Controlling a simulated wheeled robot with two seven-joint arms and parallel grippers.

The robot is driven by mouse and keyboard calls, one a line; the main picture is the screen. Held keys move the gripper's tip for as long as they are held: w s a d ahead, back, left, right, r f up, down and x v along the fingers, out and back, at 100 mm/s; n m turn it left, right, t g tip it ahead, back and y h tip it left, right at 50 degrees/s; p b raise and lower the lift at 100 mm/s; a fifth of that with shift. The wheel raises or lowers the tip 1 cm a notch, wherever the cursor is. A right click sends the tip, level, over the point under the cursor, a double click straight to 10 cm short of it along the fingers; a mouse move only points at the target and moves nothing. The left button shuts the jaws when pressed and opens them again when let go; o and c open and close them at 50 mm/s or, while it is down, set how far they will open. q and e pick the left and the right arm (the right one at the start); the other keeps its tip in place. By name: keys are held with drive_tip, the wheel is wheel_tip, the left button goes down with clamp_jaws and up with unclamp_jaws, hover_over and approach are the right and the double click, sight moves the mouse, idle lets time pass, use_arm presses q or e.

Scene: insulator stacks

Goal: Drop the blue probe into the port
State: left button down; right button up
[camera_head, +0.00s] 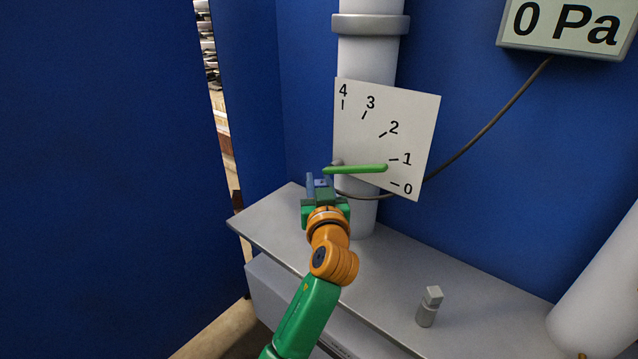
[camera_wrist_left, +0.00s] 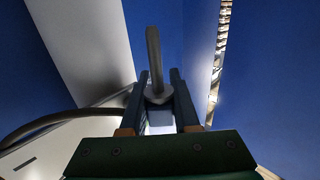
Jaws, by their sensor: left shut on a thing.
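My left gripper (camera_head: 320,181) is in front of the white pipe, just left of the dial plate. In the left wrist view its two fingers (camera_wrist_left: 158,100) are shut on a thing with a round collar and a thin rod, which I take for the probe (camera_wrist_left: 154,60). The rod points away from the gripper. It looks grey there, and its blue colour cannot be made out. In the head view the fingers mostly hide it. I cannot pick out the port in either view. My right gripper is not in view.
A white pipe (camera_head: 369,58) carries a dial plate (camera_head: 420,120) marked 0 to 4. A green lever (camera_head: 357,169) lies close by the gripper. A cable (camera_head: 490,122) runs from the "0 Pa" display (camera_head: 567,26) toward it. A grey plug-like piece (camera_head: 428,308) stands on the shelf (camera_head: 395,268).

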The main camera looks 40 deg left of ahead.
use_arm(q)
wheel_tip(320, 180, down, 5)
drive_tip(key=b, duration=0.4)
drive_tip(key=shift+f+b, duration=0.2)
drive_tip(key=shift+b, duration=0.1)
drive_tip(key=shift+a, duration=0.1)
idle(1.1)
drive_tip(key=shift+f+b, duration=2.25)
drive_tip(key=shift+b, duration=0.05)
drive_tip(key=c, duration=0.6)
unclamp_jaws()
drive_tip(key=shift+r, duration=0.1)
